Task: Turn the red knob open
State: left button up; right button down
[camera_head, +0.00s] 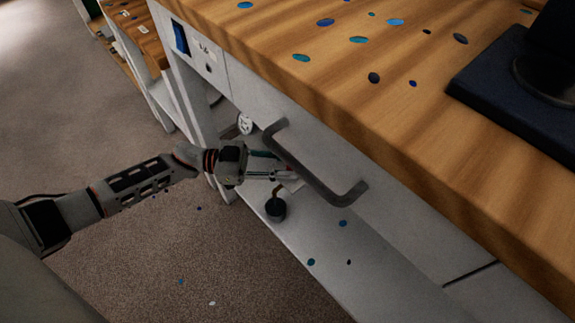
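My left arm comes in from the left, and its gripper (276,165) is at the front of the white cabinet, below the wooden top. Its two fingers are apart and point right, with their tips partly behind a dark bar handle (315,172). A small patch of red shows by the fingertips, probably the red knob (289,168). It is mostly hidden, and I cannot tell whether the fingers touch it. Below it, a brass-coloured stem (278,190) runs down to a dark round piece (276,209) above the lower white shelf. My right gripper is not in view.
The wooden tabletop (350,70) carries several blue and dark spots and a dark base (515,85) at the right. A white round part (245,123) shows behind the gripper. The lower shelf (325,255) is mostly bare. Open carpet (130,245) lies at the left.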

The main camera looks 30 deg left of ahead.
pick_arm(q)
jog(key=shift+w+f+m+g+h, duration=0.1)
jog(key=shift+m+g+h, duration=0.5)
jog(key=shift+m+g, duration=0.8)
jog(key=shift+o, duration=0.2)
jog(key=shift+n+g, duration=0.3)
jog(key=shift+c, duration=0.2)
jog(key=o, duration=1.1)
jog(key=shift+a, duration=0.1)
jog(key=v, duration=1.2)
